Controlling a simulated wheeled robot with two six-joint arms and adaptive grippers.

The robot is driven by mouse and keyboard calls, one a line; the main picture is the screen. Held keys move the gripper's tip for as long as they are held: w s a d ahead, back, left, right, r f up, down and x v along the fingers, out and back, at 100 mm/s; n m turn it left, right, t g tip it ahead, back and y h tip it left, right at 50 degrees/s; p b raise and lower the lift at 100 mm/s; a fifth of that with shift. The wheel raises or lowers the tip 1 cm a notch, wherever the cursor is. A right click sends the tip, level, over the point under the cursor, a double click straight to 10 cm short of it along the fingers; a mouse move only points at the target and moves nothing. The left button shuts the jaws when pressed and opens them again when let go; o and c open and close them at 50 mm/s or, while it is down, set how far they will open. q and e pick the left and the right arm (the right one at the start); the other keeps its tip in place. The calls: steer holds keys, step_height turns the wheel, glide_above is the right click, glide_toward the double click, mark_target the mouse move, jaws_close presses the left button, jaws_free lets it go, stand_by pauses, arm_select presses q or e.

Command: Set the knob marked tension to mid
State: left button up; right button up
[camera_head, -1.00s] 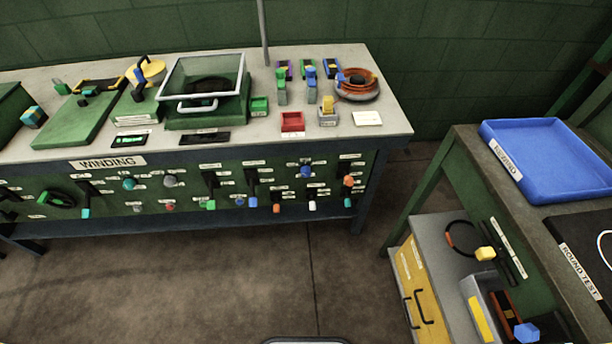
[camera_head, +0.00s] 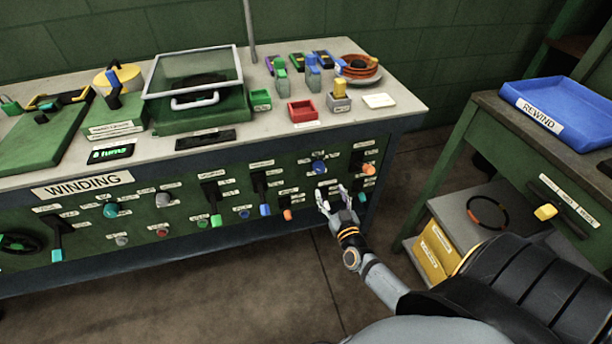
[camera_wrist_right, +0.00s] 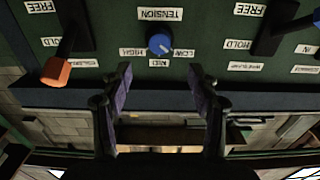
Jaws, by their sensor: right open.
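The tension knob (camera_wrist_right: 160,44) is a round blue knob on the green panel in the right wrist view. Its TENSION label (camera_wrist_right: 160,14) is above it, with HIGH at lower left, MID below and LOW at lower right. A pale mark on its face seems to point to the lower right; its exact setting is hard to tell. A blue knob (camera_head: 319,167) on the bench front appears to be the same one. My right gripper (camera_head: 335,196) is open and empty, in front of the panel. Its fingers (camera_wrist_right: 160,80) are below the knob, apart from it. My left gripper is out of view.
An orange-tipped lever (camera_wrist_right: 56,70) is left of the knob, and a black lever (camera_wrist_right: 275,30) is to its right. The WINDING bench (camera_head: 384,112) carries trays and parts above. A side table with a blue tray (camera_head: 565,115) stands at right.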

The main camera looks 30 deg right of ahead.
mark_target(321, 171)
steer(key=b+x, duration=0.1)
steer(key=x, duration=0.7)
steer(key=shift+f+b, duration=0.1)
steer(key=shift+b, duration=0.3)
steer(key=shift+w+d, duration=0.15)
steer(key=shift+w, duration=0.45)
steer(key=shift+w+d, duration=0.1)
steer(key=shift+w, duration=0.35)
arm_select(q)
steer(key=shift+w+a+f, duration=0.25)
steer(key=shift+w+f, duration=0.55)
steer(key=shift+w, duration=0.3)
arm_select(e)
steer(key=shift+c, duration=0.4)
steer(key=c, duration=1.1)
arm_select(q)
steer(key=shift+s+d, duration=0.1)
